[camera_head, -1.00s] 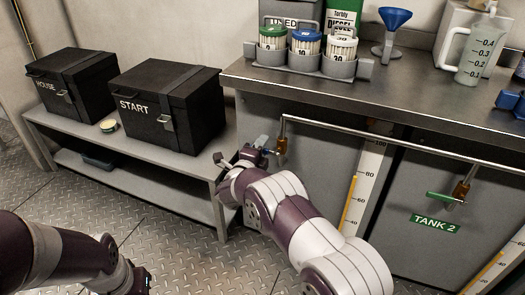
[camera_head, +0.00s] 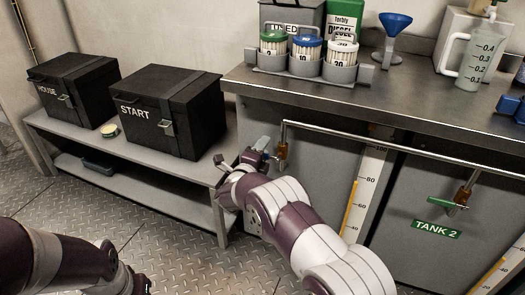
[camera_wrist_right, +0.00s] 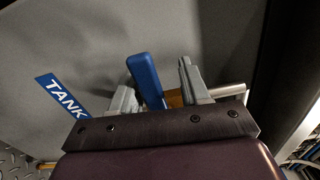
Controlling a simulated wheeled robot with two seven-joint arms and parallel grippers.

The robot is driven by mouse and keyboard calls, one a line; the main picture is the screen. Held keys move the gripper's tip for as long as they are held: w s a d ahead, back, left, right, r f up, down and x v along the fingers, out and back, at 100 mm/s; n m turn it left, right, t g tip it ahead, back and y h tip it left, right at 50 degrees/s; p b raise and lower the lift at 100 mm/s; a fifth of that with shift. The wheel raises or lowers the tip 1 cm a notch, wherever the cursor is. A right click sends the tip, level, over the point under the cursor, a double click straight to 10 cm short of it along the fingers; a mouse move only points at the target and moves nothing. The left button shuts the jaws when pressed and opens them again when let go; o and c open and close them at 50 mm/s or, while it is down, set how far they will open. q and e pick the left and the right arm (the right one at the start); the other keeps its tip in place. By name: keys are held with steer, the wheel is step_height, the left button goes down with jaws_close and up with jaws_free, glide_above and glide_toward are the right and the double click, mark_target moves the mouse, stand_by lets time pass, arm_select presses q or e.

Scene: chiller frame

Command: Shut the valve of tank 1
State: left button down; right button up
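The tank 1 valve has a blue lever handle (camera_wrist_right: 147,80) and a brass body (camera_head: 282,151) at the left end of the pipe, on the grey tank front. A blue label (camera_wrist_right: 62,97) reading "TANK" shows in the right wrist view, its number hidden. My right gripper (camera_head: 260,153) is at the valve. In the wrist view its grey fingers (camera_wrist_right: 158,88) stand on either side of the blue handle, with a visible gap on the right. I cannot tell whether the left finger touches it. My left arm is at the lower left; its gripper is not visible.
A metal pipe (camera_head: 390,141) runs along the tank fronts below the counter (camera_head: 400,98). The tank 2 valve has a green handle (camera_head: 447,203). A low bench (camera_head: 187,176) with black boxes stands left of the valve. The floor in front is clear.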

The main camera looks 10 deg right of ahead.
steer(key=p+v, duration=0.4)
steer(key=v, duration=0.8)
steer(key=shift+s+a+p, duration=0.2)
steer(key=shift+s+p, duration=0.05)
steer(key=shift+p, duration=0.05)
steer(key=shift+f, duration=0.1)
